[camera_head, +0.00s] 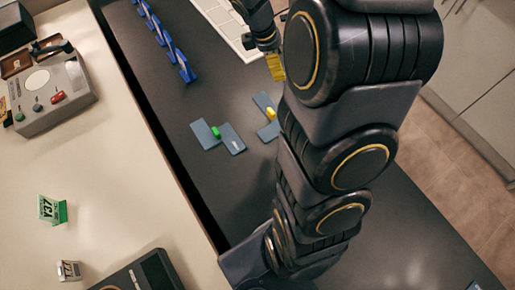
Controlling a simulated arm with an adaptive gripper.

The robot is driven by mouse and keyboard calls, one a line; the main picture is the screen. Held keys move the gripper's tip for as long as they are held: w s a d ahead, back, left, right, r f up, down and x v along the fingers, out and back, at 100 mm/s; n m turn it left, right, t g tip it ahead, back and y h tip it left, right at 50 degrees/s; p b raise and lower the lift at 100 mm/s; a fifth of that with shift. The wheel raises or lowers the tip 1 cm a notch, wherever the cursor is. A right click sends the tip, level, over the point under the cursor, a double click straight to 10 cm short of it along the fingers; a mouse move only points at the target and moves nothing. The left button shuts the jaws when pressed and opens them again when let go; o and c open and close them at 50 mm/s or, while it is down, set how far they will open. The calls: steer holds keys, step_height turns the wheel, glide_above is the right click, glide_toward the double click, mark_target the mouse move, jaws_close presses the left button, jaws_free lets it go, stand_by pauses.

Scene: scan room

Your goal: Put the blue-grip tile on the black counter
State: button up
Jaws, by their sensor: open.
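The black counter (215,85) runs diagonally through the view. Flat blue-grey tile pieces (232,139) lie on it beside a green grip (216,132). More blue-grey tile (263,101) lies to the right with a yellow grip (271,113), partly behind my arm. I cannot make out a blue grip on any tile. A small blue-grey piece (473,286) is cut off at the bottom right edge. My gripper (275,67) is at the top centre, open, with yellowish tips, beyond the tiles. Its fingers are partly hidden by my arm.
A row of blue upright holders (167,42) stands on the counter at the upper left, near a white tray (214,13). Bare counter lies left of my arm.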

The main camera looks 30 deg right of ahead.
steer(key=s+a+r+m+y, duration=0.1)
steer(key=s+a+r+m, duration=0.2)
steer(key=s+a, duration=0.3)
steer(key=s+a+r+m+y, duration=0.1)
steer(key=s+a+r+m, duration=0.2)
steer(key=s+a+m, duration=0.2)
steer(key=s+a+r+m+g+y, duration=0.1)
steer(key=s+a+r+m+y, duration=0.1)
steer(key=s+a, duration=0.5)
steer(key=shift+s+a+r+m, duration=0.25)
steer(key=shift+s+r+m, duration=0.2)
steer(key=shift+s+m, duration=0.55)
